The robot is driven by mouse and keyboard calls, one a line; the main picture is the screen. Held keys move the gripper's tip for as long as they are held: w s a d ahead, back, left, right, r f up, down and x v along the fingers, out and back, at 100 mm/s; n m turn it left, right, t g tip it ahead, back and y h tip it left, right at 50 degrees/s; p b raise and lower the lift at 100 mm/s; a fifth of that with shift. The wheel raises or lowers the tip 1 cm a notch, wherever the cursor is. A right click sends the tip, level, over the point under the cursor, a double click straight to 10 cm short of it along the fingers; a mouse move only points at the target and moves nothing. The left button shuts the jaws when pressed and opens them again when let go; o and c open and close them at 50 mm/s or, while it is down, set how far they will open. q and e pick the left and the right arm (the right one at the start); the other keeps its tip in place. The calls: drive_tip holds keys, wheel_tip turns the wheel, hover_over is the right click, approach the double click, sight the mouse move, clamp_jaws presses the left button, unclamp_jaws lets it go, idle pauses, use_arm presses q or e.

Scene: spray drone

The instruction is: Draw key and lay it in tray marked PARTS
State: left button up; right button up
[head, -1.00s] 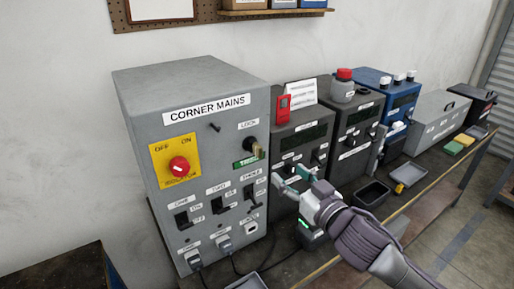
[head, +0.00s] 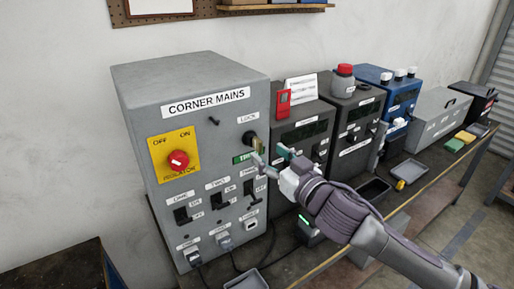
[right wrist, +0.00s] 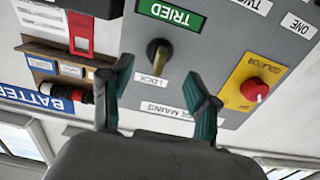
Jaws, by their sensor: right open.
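The brass-coloured key (head: 257,144) sits in the black lock on the front of the grey CORNER MAINS box (head: 208,118). In the right wrist view the key (right wrist: 157,54) stands out from the panel near the LOCK label. My right gripper (head: 269,156) is open and empty, just in front of the lock. Its fingers (right wrist: 163,88) lie to either side of the key in the wrist picture, seemingly short of it. A grey tray (head: 247,281), a dark tray (head: 374,190) and another tray (head: 409,172) lie on the bench. I cannot read PARTS on any. My left gripper is out of view.
A red isolator knob (head: 178,160) on a yellow plate and several switches are on the same panel. A green TRIED label (right wrist: 170,14) is beside the lock. Dark instrument boxes (head: 300,137) stand close to the right. Cables run along the bench below.

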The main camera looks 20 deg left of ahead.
sight(261, 148)
drive_tip(key=shift+x, duration=2.15)
drive_tip(key=shift+r+p, duration=0.1)
drive_tip(key=shift+p, duration=0.6)
clamp_jaws()
drive_tip(key=shift+p+v, duration=1.45)
drive_tip(key=shift+v, duration=1.6)
